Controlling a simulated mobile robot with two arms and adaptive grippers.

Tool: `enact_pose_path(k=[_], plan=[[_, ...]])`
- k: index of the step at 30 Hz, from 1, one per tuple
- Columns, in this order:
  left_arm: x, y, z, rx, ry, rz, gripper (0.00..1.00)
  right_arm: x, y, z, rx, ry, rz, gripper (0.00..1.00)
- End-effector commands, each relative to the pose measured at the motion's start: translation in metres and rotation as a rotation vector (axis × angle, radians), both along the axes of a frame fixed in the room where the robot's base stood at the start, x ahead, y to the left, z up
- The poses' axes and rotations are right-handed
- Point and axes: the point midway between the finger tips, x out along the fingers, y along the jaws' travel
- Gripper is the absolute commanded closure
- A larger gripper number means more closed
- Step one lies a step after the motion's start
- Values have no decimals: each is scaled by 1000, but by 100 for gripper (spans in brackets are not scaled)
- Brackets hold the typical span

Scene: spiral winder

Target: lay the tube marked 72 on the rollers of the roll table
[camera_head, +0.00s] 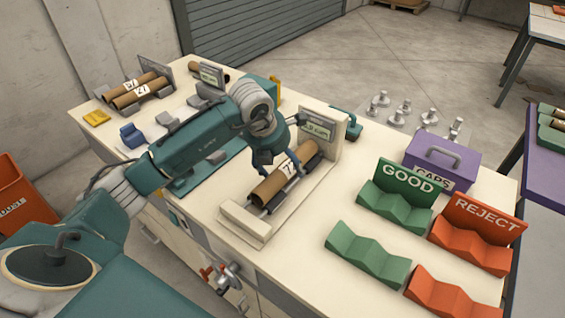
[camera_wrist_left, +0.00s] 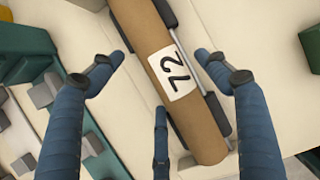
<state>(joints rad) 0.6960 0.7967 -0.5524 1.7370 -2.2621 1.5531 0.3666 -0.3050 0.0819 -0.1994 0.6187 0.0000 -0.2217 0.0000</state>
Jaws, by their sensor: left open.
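The brown cardboard tube marked 72 (camera_head: 270,190) lies lengthwise on the rollers of the cream roll table (camera_head: 240,221) in the head view. In the left wrist view the tube (camera_wrist_left: 207,135) shows its white 72 label, with a dark roller and metal rod along its right side. My left gripper (camera_head: 277,168) is open above the tube. In the left wrist view its blue fingers (camera_wrist_left: 157,62) are spread to both sides, apart from the tube. The roller on the tube's other side is mostly hidden. My right gripper is not in view.
A display panel (camera_head: 318,132) stands at the roll table's far end. Green GOOD (camera_head: 368,253) and orange REJECT (camera_head: 447,298) cradles stand empty at right, near a purple caps box (camera_head: 443,160). Other tubes (camera_head: 139,91) lie on a rack at the far left.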

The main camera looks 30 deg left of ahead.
Motion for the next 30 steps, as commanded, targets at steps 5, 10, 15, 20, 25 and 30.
enact_pose_path(k=[5,10,15,20,25,30], plan=[[-1,0,5,0,-1,0,25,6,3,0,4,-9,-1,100],[-11,3,30,1,-5,0,25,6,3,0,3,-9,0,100],[-25,5,65,1,-5,0,25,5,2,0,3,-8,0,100],[-36,6,92,1,-4,-1,25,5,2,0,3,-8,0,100],[-44,7,107,1,0,1,25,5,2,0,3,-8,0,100],[-46,7,111,0,0,0,25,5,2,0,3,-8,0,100]])
